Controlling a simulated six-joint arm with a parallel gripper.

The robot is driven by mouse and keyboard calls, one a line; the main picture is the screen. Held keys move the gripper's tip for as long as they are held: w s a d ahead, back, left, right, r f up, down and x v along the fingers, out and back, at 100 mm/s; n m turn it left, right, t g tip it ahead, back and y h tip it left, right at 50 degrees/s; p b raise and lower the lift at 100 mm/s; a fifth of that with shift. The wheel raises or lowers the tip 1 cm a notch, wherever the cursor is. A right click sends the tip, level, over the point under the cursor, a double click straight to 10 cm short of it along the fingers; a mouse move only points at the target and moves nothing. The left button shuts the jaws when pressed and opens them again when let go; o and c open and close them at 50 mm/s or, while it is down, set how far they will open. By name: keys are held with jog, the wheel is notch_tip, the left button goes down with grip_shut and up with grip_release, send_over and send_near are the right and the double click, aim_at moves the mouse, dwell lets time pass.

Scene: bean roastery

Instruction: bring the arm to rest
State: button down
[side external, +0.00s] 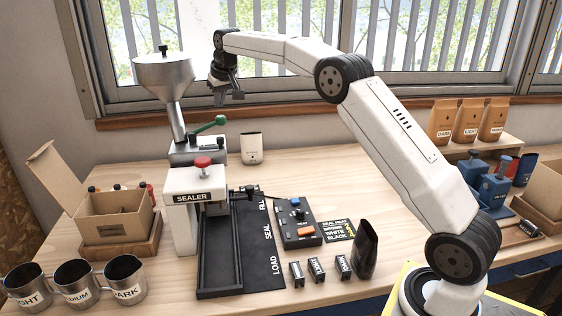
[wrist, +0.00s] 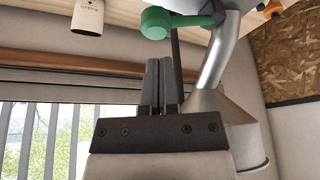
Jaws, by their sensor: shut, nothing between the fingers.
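My gripper (side external: 225,97) is raised high above the back of the table, in front of the window and just right of the steel hopper (side external: 163,72). In the wrist view my gripper (wrist: 160,62) shows with its two dark fingers together, and nothing is held between them. Whether the fingers clear the lever in depth is hard to tell from the wrist view.
The sealer (side external: 193,197) stands at centre left with a black track mat (side external: 256,240). A white pouch (side external: 251,148) stands behind it. A control box (side external: 297,222), small labelled blocks (side external: 316,270) and a black pouch (side external: 366,250) are at the front. Steel cups (side external: 75,284) stand front left.

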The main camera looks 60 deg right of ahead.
jog(key=shift+s+a+f, duration=0.35)
jog(key=shift+s+a, duration=0.05)
jog(key=shift+a, duration=0.1)
jog(key=shift+n, duration=0.4)
jog(key=s+a+f, duration=0.1)
jog(key=s+a, duration=0.1)
jog(key=s+a+f, duration=0.2)
jog(key=shift+s+f, duration=0.1)
jog(key=shift+f, duration=0.2)
jog(key=s+a+f, duration=0.3)
jog(key=s+f, duration=0.2)
jog(key=s, duration=0.5)
jog(key=s+a+f+n+g, duration=0.1)
jog(key=s+a+f, duration=0.3)
jog(key=s, duration=0.6)
jog(key=s+a+f+n+y, duration=0.1)
jog(key=s+a+f, duration=0.2)
jog(key=s+f, duration=0.3)
jog(key=s, duration=0.5)
jog(key=shift+a+g, duration=0.2)
jog(key=shift+g, duration=0.2)
jog(key=shift+r, duration=0.1)
